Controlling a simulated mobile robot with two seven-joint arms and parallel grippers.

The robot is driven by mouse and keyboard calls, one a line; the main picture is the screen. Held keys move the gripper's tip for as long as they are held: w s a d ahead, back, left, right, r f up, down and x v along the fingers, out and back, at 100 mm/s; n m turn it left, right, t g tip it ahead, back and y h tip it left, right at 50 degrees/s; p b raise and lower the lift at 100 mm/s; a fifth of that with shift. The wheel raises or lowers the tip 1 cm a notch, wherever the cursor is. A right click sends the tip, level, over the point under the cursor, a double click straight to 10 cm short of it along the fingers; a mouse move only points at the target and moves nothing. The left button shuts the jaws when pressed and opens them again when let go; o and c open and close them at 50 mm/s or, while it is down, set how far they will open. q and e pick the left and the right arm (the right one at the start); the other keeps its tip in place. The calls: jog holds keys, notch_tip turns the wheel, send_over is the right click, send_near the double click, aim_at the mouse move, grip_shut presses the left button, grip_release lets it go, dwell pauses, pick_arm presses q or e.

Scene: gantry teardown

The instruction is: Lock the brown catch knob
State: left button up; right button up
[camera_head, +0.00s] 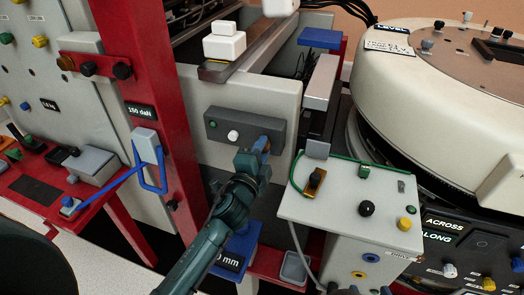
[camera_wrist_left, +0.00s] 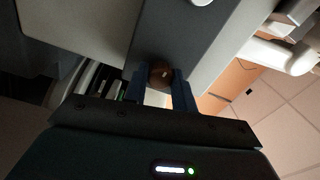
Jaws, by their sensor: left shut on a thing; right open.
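The brown catch knob (camera_wrist_left: 160,73) sits on the face of a dark grey control box in the wrist view, round with a small light mark on it. My left gripper (camera_wrist_left: 160,84) has its two blue fingers on either side of the knob and is shut on it. In the head view, the dark grey box (camera_head: 222,119) is fixed to a pale grey beam, with a green button and a white knob to the left. My left gripper (camera_head: 262,146) is at the box's right end there, hiding the brown knob. My right gripper is not in view.
A red upright (camera_head: 145,85) with a blue hook (camera_head: 150,160) stands left of my left arm. A pale control box (camera_head: 330,205) with a green cable, knobs and a brown lever stands close on the right. A large cream round housing (camera_head: 430,85) fills the right side.

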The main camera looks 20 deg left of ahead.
pick_arm(q)
jog(key=shift+n, duration=0.5)
jog(key=o, duration=1)
jog(key=s, duration=1.3)
jog(key=shift+s+a+b, duration=0.1)
jog(key=shift+a+b, duration=0.1)
jog(key=shift+b, duration=0.15)
pick_arm(e)
jog(key=shift+d+r, duration=0.15)
jog(key=shift+r, duration=0.05)
jog(key=shift+s+f, duration=0.15)
